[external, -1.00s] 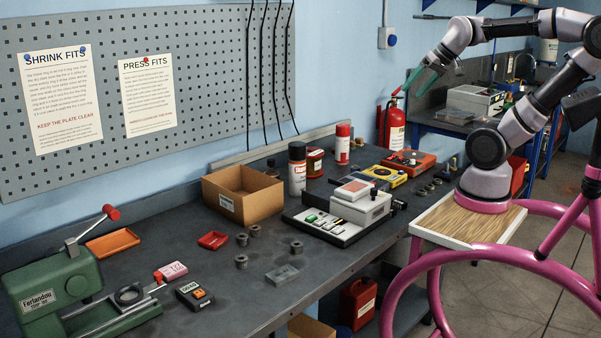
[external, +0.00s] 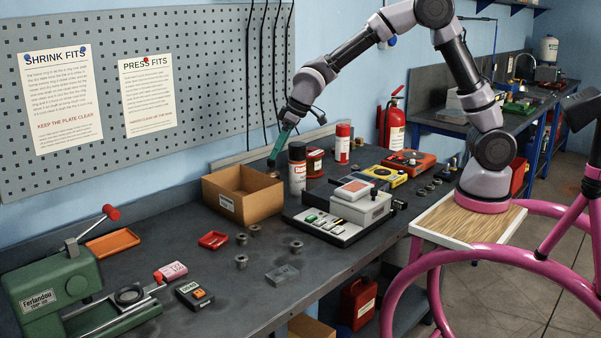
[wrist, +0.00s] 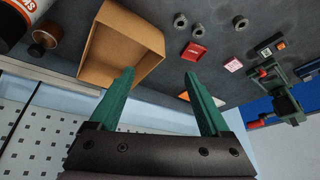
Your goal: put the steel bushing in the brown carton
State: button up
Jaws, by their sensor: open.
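The brown carton (external: 250,208) stands open at the top on the bench, near the back wall. In the wrist view the carton (wrist: 98,45) lies left of and beyond my fingers, and I see nothing in the part of its inside that shows. Several grey steel bushings (external: 241,261) stand on the bench right of and in front of the carton; I cannot tell which one is meant. In the wrist view some of the bushings (wrist: 180,20) show at the top. My gripper (external: 274,160) is open and empty, pointing down above the carton's back right side.
A spray can (external: 297,170) and a red-labelled jar (external: 315,163) stand right of the carton.

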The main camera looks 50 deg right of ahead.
jog(key=s+a+f+n, duration=0.3)
jog(key=a+f, duration=1)
send_near(239, 242)
jog(key=shift+w+f+g, duration=0.4)
jog(key=shift+w, duration=0.2)
jog(key=shift+d+x, duration=0.2)
jog(key=shift+x, duration=1.25)
jog(key=shift+d+x, duration=0.2)
jog(key=shift+x, duration=1.3)
jog(key=shift+w, duration=0.2)
grip_shut()
